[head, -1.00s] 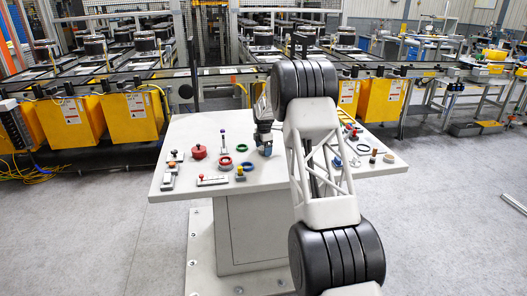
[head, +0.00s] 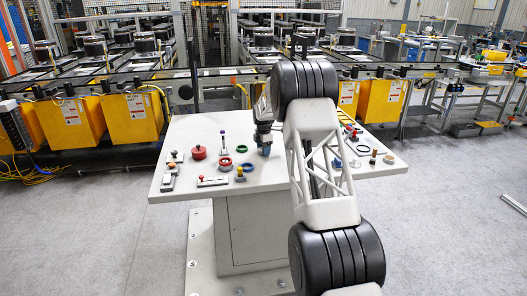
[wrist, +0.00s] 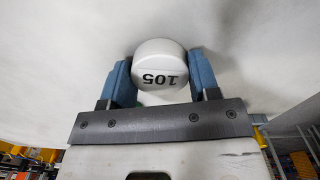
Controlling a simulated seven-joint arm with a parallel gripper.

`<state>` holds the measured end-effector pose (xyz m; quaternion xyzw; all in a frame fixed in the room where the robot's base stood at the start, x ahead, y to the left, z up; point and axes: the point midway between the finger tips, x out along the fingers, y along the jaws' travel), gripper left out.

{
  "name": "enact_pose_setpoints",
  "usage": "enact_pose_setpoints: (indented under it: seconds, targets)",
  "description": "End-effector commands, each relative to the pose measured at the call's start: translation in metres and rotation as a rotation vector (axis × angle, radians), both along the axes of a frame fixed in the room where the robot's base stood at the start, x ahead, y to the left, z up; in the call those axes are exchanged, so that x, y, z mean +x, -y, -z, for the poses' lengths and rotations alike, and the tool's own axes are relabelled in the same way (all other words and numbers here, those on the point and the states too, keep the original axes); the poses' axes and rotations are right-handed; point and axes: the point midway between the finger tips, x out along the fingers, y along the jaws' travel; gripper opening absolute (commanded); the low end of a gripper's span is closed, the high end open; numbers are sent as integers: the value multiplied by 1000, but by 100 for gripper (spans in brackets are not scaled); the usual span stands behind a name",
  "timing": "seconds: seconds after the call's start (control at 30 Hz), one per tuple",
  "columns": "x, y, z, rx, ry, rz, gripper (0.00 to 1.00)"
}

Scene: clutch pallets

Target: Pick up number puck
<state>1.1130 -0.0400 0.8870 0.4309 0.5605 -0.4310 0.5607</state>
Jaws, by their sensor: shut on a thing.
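A white round puck (wrist: 160,63) with the black number 105 on it is between the two blue fingers of my gripper (wrist: 160,80) in the wrist view. The fingers touch it on both sides, so my gripper is shut on it. The number appears upside down. In the head view my gripper (head: 265,150) is low over the white table (head: 290,178), near its middle. The puck cannot be made out in the head view. I cannot tell whether it still touches the table.
A black ring (head: 362,149) and small parts lie on the right. My arm hides part of the table.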

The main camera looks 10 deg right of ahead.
Motion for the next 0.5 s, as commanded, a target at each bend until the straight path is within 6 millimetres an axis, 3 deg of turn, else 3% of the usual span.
enact_pose_setpoints:
  seconds: [0.5]
  targets:
    - [0, 0, -23, 0, 0, 0, 34]
